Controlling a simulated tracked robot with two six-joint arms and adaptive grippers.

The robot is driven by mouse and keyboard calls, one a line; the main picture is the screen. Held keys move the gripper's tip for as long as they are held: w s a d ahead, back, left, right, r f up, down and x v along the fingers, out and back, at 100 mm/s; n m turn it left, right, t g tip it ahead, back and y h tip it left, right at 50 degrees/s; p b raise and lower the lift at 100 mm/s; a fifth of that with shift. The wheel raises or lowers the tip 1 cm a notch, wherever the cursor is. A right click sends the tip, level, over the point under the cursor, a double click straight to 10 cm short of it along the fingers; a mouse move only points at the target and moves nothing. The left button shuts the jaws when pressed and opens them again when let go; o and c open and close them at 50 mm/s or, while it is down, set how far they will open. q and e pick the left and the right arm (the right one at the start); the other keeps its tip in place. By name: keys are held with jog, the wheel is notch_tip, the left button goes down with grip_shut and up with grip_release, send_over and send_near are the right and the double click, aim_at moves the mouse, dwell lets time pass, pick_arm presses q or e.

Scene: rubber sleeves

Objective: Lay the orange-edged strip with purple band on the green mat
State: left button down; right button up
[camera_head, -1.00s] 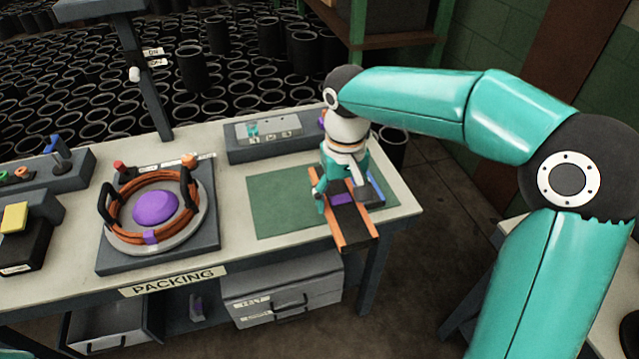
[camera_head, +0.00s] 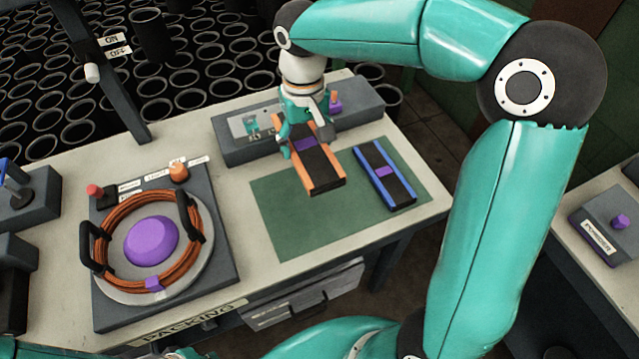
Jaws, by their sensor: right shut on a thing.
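The orange-edged strip (camera_head: 322,178) is dark with orange long edges and a purple band across it. My right gripper (camera_head: 301,138) is shut on it near its far part, and the fingers hide some of that end. The strip's near end hangs over the back of the green mat (camera_head: 290,226); its far part reaches toward the grey box behind. It looks raised, but the gap to the mat is hard to judge. A blue-edged strip (camera_head: 396,190) with a purple band lies at the mat's right side, apart from the orange-edged one. My left gripper is not visible.
A grey box (camera_head: 232,147) with switches stands behind the mat. To the left, a dark base carries a round plate with orange coils and a purple dome (camera_head: 151,241). The front and left of the mat are bare.

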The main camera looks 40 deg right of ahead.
aim_at(310, 203)
notch_tip(310, 203, down, 19)
jog(key=shift+s+d+r+p, duration=0.1)
jog(key=shift+s+p, duration=0.05)
jog(key=shift+p, duration=0.25)
jog(key=o, duration=0.9)
jog(key=shift+o, duration=0.3)
notch_tip(310, 203, up, 12)
dwell(0.5)
